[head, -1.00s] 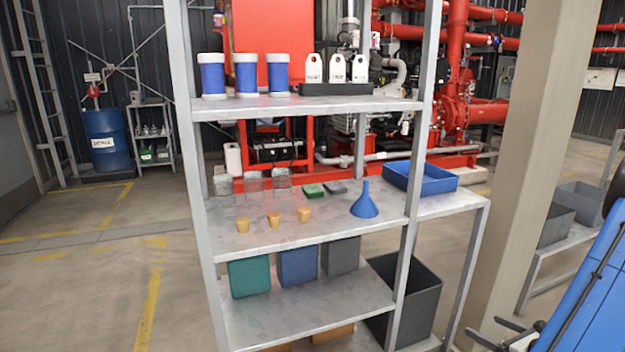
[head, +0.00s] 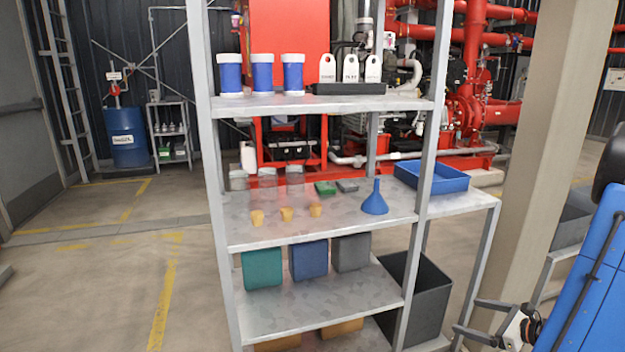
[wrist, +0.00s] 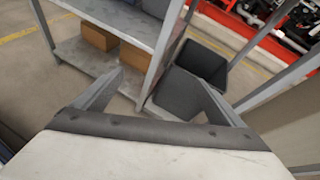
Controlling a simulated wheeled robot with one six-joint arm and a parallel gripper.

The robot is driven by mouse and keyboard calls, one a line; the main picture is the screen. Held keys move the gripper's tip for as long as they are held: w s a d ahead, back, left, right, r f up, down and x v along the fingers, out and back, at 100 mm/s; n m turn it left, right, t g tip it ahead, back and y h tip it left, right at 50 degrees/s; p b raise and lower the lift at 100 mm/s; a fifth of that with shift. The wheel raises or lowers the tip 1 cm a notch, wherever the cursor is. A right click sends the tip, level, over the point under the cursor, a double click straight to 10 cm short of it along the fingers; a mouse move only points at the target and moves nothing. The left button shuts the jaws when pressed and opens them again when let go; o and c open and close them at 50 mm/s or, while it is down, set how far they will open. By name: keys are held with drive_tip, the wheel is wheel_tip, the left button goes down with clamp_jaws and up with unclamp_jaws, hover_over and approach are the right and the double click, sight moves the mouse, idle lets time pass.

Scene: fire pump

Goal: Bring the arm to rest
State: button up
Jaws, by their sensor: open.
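My gripper (head: 466,317) shows at the lower right of the head view, beside my blue arm. Its jaws are apart with nothing between them. In the wrist view my gripper (wrist: 161,82) points down towards the floor and the lower shelves, with the two grey fingers spread wide. The metal shelf rack (head: 325,105) stands to the left of it in the head view. In the wrist view a dark grey bin (wrist: 190,92) lies beyond the fingers; I cannot tell how far away it is.
A beige column (head: 545,120) stands behind my arm. A blue tray (head: 432,182) sits on a side table by the rack. A blue funnel (head: 375,202) and several jars and bins stand on the shelves. Open floor (head: 90,290) lies at the left.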

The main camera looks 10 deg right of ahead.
drive_tip(key=s+a+r+n+g+y, duration=0.1)
drive_tip(key=a+r+n+g, duration=0.3)
drive_tip(key=a, duration=0.4)
drive_tip(key=s+a+r+n+g+y, duration=0.1)
drive_tip(key=a+r+n, duration=0.2)
drive_tip(key=a+n, duration=0.45)
drive_tip(key=s+a+r+n+g+y, duration=0.1)
drive_tip(key=a+r+n+g, duration=0.25)
drive_tip(key=a, duration=0.65)
drive_tip(key=s+a+r+n+h, duration=0.3)
drive_tip(key=s+r+n, duration=0.2)
drive_tip(key=s+n, duration=0.2)
drive_tip(key=s+a+r+n+t+h, duration=0.1)
drive_tip(key=s+a+r+n+h, duration=0.3)
drive_tip(key=s+n, duration=0.3)
drive_tip(key=shift+a+r+n, duration=0.15)
drive_tip(key=shift+r+n, duration=0.25)
drive_tip(key=shift+r, duration=0.05)
